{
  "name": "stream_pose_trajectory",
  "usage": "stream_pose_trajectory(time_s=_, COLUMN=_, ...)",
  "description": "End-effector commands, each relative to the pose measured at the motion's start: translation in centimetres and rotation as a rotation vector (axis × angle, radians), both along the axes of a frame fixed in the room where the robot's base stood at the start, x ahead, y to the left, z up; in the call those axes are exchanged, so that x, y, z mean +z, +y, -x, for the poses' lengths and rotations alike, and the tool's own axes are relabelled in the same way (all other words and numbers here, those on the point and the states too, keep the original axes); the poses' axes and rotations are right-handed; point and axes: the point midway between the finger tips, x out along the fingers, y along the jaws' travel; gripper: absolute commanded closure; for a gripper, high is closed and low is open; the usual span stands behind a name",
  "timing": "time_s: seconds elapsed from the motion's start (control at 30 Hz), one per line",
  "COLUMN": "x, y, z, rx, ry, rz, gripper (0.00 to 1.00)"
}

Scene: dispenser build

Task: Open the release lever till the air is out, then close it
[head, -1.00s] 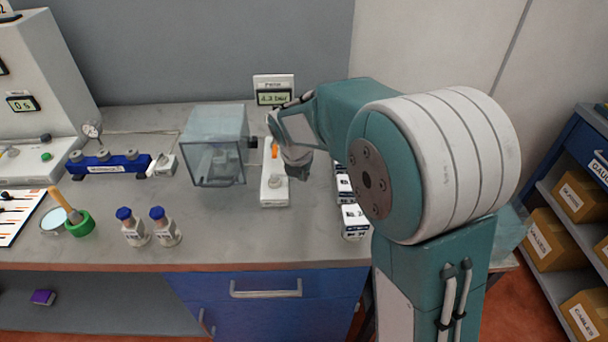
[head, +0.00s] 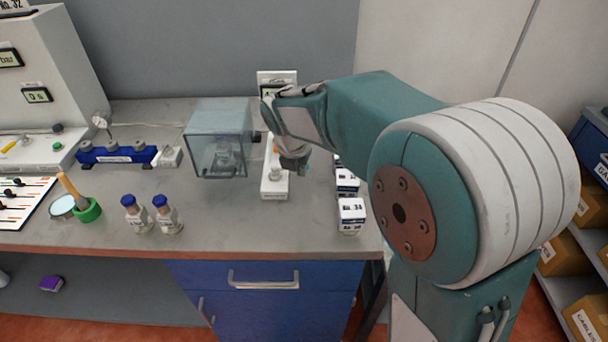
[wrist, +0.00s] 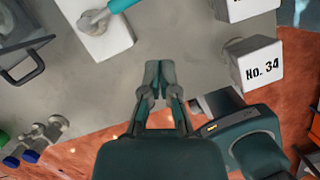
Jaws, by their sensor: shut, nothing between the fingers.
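A white valve block (head: 273,188) stands on the bench right of the clear chamber (head: 217,153). It carries an orange part and a round grey knob (head: 277,174). In the wrist view the block (wrist: 108,42) is at the top left, with the knob (wrist: 93,22) and a light-blue handle (wrist: 122,4) running off the top edge. I take this handle for the release lever. My gripper (wrist: 159,72) is shut and empty over bare bench, apart from the handle. In the head view my gripper (head: 294,163) partly covers the block. The display (head: 277,78) behind is mostly hidden by my arm.
Two blue-capped bottles (head: 168,216), a green ring (head: 88,210) and a blue manifold (head: 116,153) are to the left. Bench between bottles and boxes is clear.

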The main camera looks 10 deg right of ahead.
Motion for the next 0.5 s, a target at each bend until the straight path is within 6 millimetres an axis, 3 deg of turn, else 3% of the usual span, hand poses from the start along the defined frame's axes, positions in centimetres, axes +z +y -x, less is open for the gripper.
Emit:
stream_pose_trajectory(time_s=0.23, x=4.3, y=0.2, z=1.2, rx=0.002, ry=-0.005, rz=-0.002, gripper=1.0)
stream_pose_trajectory(time_s=0.5, x=5.8, y=0.0, z=1.7, rx=0.001, ry=-0.001, rz=-0.004, gripper=1.0)
